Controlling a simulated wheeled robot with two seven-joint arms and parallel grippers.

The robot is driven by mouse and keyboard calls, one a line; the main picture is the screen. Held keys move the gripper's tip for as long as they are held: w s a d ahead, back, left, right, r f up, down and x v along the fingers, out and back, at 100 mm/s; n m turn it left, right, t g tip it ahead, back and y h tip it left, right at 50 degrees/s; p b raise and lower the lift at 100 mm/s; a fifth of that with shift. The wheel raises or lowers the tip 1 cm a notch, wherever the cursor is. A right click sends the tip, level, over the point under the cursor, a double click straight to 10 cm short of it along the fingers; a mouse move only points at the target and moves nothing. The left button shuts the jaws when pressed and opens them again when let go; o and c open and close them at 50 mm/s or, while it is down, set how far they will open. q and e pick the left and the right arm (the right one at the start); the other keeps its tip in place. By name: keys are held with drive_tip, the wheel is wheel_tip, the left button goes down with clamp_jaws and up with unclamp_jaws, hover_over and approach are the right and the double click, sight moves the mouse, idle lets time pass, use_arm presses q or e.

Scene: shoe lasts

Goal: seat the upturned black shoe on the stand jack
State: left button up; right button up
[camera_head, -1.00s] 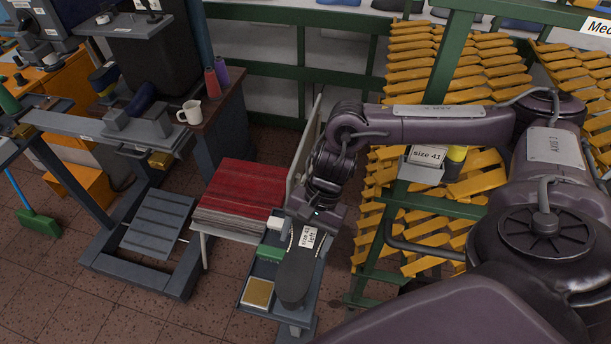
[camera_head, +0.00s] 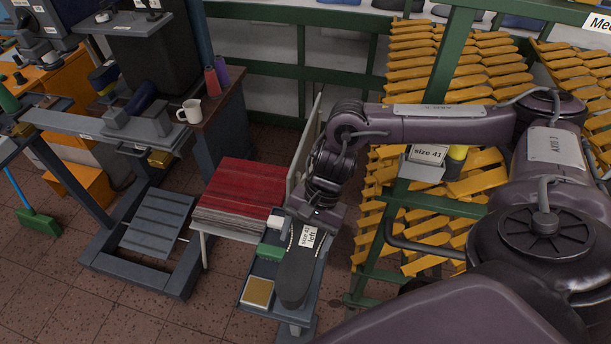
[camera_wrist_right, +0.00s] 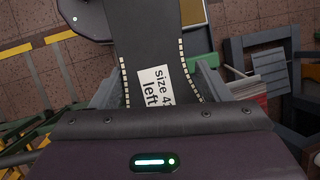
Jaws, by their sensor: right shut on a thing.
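The black shoe (camera_head: 296,275) is sole up, with a white label reading size and left near its heel. It lies over a grey tray stand (camera_head: 264,309), and its toe end points to the bottom of the head view. My right gripper (camera_head: 314,218) is shut on the heel end. In the right wrist view the shoe (camera_wrist_right: 148,45) runs away from the gripper (camera_wrist_right: 158,88), with a finger on each side of it. My left gripper is not in view.
A red stack of sheets (camera_head: 240,195) is to the left. A green rack with yellow lasts (camera_head: 430,240) stands close on the right.

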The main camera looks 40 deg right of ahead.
drive_tip(key=o, duration=1.6)
drive_tip(key=shift+r, duration=0.1)
drive_tip(key=shift+o, duration=0.6)
drive_tip(key=shift+d+r, duration=0.15)
drive_tip(key=shift+r, duration=0.05)
drive_tip(key=b+v, duration=0.2)
drive_tip(key=v, duration=0.5)
drive_tip(key=shift+r, duration=0.15)
